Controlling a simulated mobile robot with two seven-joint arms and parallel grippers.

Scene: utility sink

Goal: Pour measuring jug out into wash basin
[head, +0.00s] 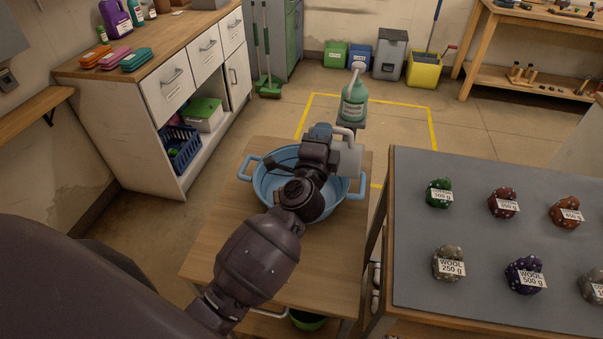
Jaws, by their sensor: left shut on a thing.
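The wash basin (262,187) is a round light-blue bowl with two side handles, standing on a wooden table. My left arm reaches across it from the lower left. My left gripper (333,143) is over the basin's far right part, shut on the pale grey-white measuring jug (348,160). The jug is above the basin's right rim, beside the gripper. Its opening and contents do not show, and I cannot tell how far it is tilted. No stream of liquid shows. The arm hides much of the basin's inside. My right gripper is out of view.
A grey-topped table (408,262) with several labelled wool balls is close on the right. The wooden table (213,262) is bare in front of the basin. A drawer cabinet (168,93) stands left.

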